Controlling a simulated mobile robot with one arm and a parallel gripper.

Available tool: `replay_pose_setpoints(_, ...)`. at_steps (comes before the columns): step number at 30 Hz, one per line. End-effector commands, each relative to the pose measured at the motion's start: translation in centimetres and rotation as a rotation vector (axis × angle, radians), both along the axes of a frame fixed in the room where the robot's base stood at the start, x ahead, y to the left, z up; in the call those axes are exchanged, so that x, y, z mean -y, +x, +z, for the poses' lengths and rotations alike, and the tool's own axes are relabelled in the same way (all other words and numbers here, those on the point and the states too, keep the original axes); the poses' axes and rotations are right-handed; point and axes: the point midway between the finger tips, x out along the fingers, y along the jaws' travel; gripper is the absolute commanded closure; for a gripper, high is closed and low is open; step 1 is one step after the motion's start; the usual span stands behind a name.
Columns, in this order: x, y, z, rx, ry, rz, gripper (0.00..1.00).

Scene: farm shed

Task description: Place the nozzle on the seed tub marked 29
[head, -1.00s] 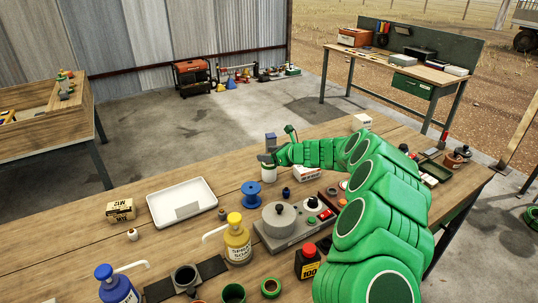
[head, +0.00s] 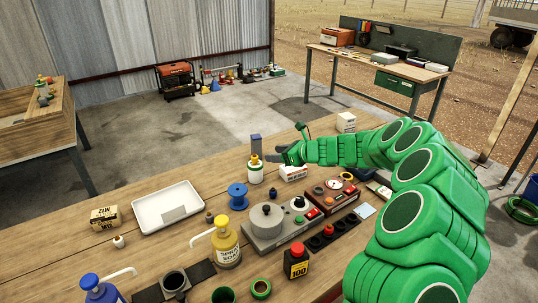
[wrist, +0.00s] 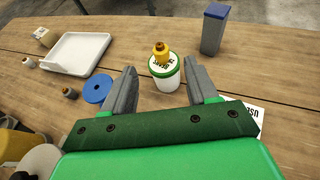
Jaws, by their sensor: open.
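The seed tub (head: 256,175) is a small white tub with a green rim, upright on the wooden bench. It also shows in the wrist view (wrist: 165,80); the mark on its top is too small to read. The yellow nozzle (wrist: 161,52), with a brownish tip, stands upright on the tub's top. It also shows in the head view (head: 254,160). My gripper (wrist: 160,68) is open and empty. Its fingertips point at the tub from the right in the head view (head: 279,156), one to each side and apart from the nozzle.
A tall blue-grey container (wrist: 214,30) stands just behind the tub. A blue spool (head: 238,195) and a white tray (head: 168,207) lie to the left. A white box (head: 293,173) is below my gripper, and a grey hotplate-like device (head: 270,225) stands nearer. Bare bench lies left of the tub.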

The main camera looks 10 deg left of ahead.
Motion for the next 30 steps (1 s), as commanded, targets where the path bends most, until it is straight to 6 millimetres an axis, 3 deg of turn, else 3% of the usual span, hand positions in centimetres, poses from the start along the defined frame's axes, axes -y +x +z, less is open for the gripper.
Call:
replay_pose_setpoints(6, 1.1, -0.5, 0.5, 0.0, 0.0, 0.001, 0.42)
replay_pose_setpoints(17, 0.7, -1.4, 1.5, 0.023, -0.008, 0.033, 0.42)
replay_pose_setpoints(23, -0.6, -5.9, 5.8, 0.154, -0.065, 0.187, 0.42)
replay_pose_setpoints(30, -1.2, -13.4, 10.2, 0.347, -0.17, 0.425, 0.42)
